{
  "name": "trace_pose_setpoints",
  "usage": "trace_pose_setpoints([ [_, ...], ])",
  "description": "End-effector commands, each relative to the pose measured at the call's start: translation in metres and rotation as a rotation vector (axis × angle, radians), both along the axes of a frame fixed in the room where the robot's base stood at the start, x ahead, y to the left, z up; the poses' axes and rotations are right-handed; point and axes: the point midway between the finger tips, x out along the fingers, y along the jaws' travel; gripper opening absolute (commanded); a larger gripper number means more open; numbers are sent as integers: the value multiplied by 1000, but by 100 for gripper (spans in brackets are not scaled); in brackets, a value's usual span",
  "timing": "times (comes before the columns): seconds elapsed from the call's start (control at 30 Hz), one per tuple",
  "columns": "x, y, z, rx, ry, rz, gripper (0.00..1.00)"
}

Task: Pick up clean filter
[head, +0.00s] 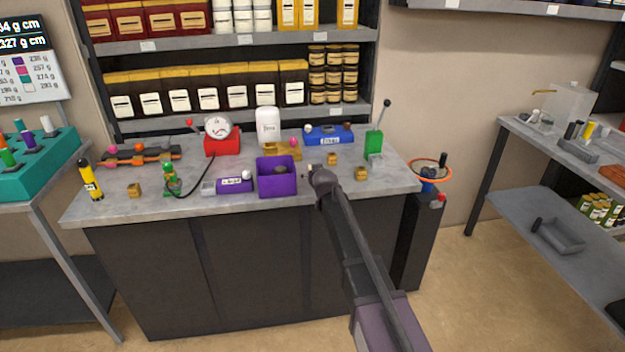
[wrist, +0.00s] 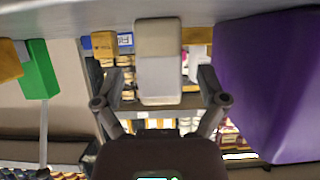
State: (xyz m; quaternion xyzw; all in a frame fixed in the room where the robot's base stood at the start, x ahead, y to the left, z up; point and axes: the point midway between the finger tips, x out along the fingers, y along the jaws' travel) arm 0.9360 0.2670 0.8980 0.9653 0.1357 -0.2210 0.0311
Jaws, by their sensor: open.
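My gripper (head: 311,174) is low over the right half of the grey workbench, just right of the purple bin. In the wrist view, which looks upside down, its two fingers (wrist: 160,75) are spread apart. A pale block (wrist: 160,75), whitish with a tan end, stands between and beyond them. It looks like the clean filter, but I cannot be sure. I cannot tell whether the fingers touch it. In the head view my gripper and arm hide that spot.
The purple bin (head: 277,187) holds something dark and stands close beside my gripper; its wall (wrist: 270,80) fills the wrist view's right side. A green lever device (head: 374,143), small yellowish blocks (head: 361,174) and a blue box (head: 328,135) are on the workbench (head: 400,180).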

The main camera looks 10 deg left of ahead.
Motion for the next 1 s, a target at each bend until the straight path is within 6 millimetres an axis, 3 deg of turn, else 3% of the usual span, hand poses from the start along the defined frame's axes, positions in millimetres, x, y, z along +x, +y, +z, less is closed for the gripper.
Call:
trace_pose_setpoints([
  [0.17,13,4,-7,0,0,0,91],
  [0.73,13,3,-6,0,0,0,91],
  [0.77,13,3,-6,0,0,-1,86],
  [1.0,13,3,-6,0,0,0,14],
])
